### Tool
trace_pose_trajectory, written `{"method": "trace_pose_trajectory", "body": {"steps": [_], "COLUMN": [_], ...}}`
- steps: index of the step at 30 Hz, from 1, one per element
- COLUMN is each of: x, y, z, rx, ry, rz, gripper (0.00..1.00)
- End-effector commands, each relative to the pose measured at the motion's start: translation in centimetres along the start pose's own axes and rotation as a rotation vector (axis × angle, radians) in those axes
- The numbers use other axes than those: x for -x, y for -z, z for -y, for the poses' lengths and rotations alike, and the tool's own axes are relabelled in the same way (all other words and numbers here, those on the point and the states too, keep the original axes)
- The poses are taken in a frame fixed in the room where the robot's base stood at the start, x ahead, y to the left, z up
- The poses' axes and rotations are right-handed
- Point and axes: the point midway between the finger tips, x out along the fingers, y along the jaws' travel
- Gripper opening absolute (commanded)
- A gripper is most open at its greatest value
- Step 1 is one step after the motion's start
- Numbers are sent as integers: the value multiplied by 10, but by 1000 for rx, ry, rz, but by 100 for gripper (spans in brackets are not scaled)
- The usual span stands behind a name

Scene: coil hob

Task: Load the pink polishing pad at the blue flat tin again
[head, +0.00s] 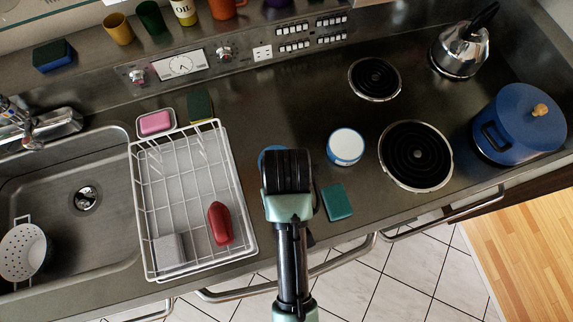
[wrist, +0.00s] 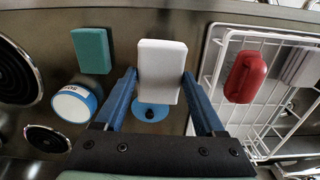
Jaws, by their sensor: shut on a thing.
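My gripper (wrist: 160,77) is shut on a white block (wrist: 161,58), held between its two blue fingers in the wrist view. No pink shows on the block's visible face. In the head view my gripper (head: 287,172) hides the block. A flat blue round thing with a dark centre (wrist: 150,112), perhaps the blue flat tin, lies below and partly behind the block. Its blue edge (head: 268,153) shows beside my gripper. A white-topped round tin with a blue side (head: 345,147) stands to the right. A pink block (head: 155,122) lies in a small dish by the rack.
A green block (head: 336,202) lies right of my gripper. The white wire rack (head: 143,215) on the left holds a red thing (head: 220,223) and a grey block (head: 170,249). Coil burners (head: 415,155), a blue pot (head: 518,123) and a kettle (head: 460,45) stand to the right.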

Motion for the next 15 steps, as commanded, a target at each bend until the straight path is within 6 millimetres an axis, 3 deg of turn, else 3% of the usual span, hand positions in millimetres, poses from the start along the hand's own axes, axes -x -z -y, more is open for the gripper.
{"method": "trace_pose_trajectory", "body": {"steps": [6,15], "x": [-38,-74], "y": [-2,-2], "z": [0,1], "rx": [1,1], "ry": [1,2], "rz": [6,5], "gripper": [27,27]}}
